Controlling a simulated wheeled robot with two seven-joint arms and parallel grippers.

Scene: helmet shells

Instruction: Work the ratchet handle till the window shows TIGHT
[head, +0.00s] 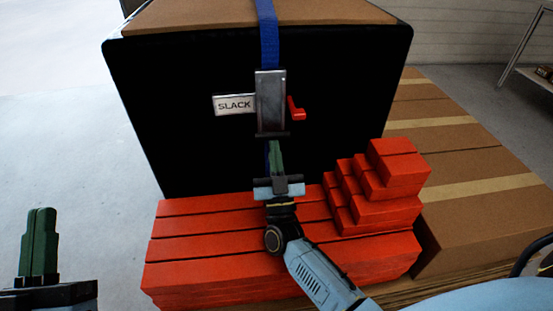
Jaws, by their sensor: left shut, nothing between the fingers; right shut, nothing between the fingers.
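The ratchet (270,100) is a grey metal body on a blue strap (268,35), in front of a black panel. Its window (234,105), a white plate on its left side, reads SLACK. A small red lever (297,109) sticks out on its right. A dark bar at the ratchet's lower end looks like the handle (272,135). My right gripper (275,148) is shut and empty, its green fingertips just below that bar; I cannot tell whether they touch. My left gripper (43,212) is shut and empty at the lower left, well away from the ratchet.
Red boards (200,250) lie stacked below the panel (170,120), with smaller red blocks (395,165) stepped up at their right. Cardboard boxes (450,150) stand to the right. A metal rack (520,40) is at the far right. The pale floor at left is clear.

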